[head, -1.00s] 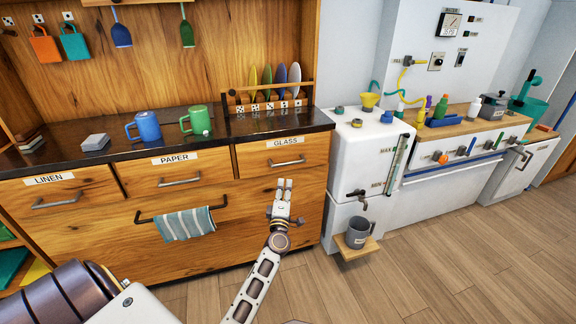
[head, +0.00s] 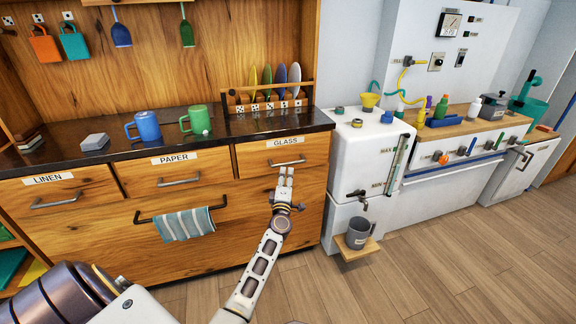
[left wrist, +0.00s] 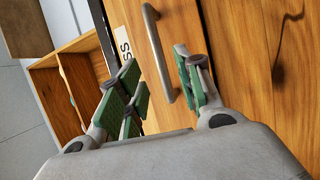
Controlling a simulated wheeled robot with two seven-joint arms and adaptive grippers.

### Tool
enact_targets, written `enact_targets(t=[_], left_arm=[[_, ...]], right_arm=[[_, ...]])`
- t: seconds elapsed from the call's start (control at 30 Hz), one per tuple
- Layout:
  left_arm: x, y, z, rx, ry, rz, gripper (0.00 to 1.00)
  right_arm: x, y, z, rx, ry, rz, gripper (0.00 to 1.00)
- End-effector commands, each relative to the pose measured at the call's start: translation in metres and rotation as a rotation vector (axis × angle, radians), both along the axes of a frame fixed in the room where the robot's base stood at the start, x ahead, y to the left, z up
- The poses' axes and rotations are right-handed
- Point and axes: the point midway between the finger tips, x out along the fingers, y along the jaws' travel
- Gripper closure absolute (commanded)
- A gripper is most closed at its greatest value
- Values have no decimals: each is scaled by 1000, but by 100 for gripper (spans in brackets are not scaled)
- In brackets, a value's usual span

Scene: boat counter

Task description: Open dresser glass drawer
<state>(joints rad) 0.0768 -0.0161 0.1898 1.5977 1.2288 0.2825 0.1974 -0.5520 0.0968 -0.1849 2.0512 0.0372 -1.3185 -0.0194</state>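The glass drawer (head: 255,160) is the right one in the dresser's top row, with a "GLASS" label, and it is shut flush. Its metal bar handle (head: 288,162) shows just above my left gripper (head: 286,172) in the head view. In the left wrist view the handle (left wrist: 157,50) stands upright in the picture, in the gap between the fingers. My left gripper (left wrist: 160,90) is open, its green pads apart on either side of the handle's line. I see no clear contact with the handle. My right gripper is out of view.
The paper drawer (head: 172,174) and linen drawer (head: 60,192) are shut to the left. A striped towel (head: 185,224) hangs on a lower bar. Mugs and a plate rack stand on the dark counter (head: 225,138). A white tank with a mug shelf (head: 357,252) stands right.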

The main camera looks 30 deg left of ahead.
Motion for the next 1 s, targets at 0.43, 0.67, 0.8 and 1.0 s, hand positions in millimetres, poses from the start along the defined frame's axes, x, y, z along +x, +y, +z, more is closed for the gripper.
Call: enact_targets(t=[0.43,0.67,0.8,1.0], left_arm=[[34,17,7,0,-1,1,65],[51,26,10,2,-1,0,65],[60,30,12,1,0,0,65],[66,33,13,0,0,0,65]], right_arm=[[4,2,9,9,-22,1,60],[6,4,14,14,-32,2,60],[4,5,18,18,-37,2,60],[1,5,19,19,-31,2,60]])
